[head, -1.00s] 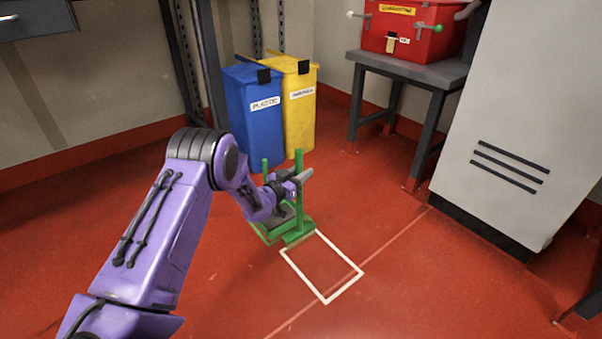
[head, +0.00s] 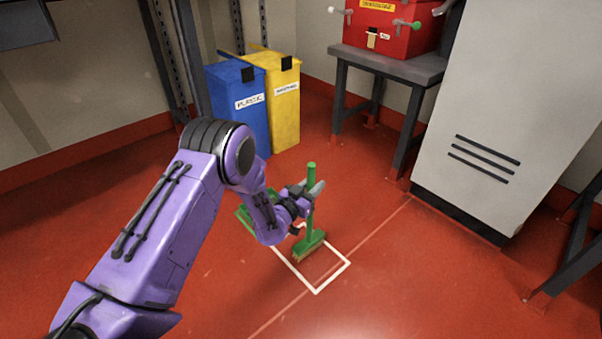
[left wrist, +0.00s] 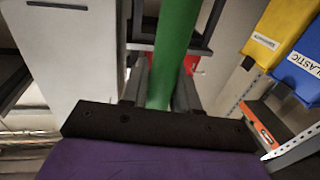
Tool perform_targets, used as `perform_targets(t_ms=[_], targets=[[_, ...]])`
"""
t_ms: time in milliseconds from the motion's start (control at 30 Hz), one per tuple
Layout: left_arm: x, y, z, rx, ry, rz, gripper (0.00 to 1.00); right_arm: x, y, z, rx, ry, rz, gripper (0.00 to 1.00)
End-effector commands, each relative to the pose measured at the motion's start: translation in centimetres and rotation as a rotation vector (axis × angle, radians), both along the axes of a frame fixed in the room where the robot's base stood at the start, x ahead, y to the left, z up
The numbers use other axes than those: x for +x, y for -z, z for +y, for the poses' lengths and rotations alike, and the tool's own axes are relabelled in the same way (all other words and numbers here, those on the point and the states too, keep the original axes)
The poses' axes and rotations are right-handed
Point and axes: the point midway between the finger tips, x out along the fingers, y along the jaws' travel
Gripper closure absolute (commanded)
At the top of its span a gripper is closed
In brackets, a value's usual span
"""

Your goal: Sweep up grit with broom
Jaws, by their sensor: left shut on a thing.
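My left gripper (head: 312,192) is shut on the green handle of the broom (head: 311,222). The broom stands nearly upright. In the left wrist view the green handle (left wrist: 172,50) runs up between the two fingers. A green dustpan (head: 243,217) is partly hidden behind my left wrist. I cannot make out any grit. My right gripper is not in view.
A blue bin (head: 238,110) and a yellow bin (head: 285,115) stand by the wall. A red box (head: 392,28) sits on a grey table (head: 400,65). A grey cabinet (head: 490,120) stands at the right. The floor right of the outline is clear.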

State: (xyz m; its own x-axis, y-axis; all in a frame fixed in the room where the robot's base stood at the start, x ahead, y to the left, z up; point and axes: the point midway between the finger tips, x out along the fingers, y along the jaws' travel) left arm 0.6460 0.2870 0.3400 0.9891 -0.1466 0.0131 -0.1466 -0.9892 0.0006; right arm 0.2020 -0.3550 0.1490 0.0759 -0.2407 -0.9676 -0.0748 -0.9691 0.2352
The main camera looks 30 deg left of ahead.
Motion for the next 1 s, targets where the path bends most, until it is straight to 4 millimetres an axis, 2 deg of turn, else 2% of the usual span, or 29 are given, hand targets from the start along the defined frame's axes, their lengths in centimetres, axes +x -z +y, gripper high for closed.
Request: perform_targets(t_ms=[100, 700, 1000], targets=[[-0.7, -0.1, -2.1, -0.001, 0.003, 0.000, 1.00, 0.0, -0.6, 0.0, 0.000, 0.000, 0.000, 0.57], [-4.2, 0.4, -11.8, 0.000, 0.002, -0.001, 1.00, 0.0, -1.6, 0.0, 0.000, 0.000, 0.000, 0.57], [-4.5, 0.5, -12.4, 0.000, -0.001, -0.002, 1.00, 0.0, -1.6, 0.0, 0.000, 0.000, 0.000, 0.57]])
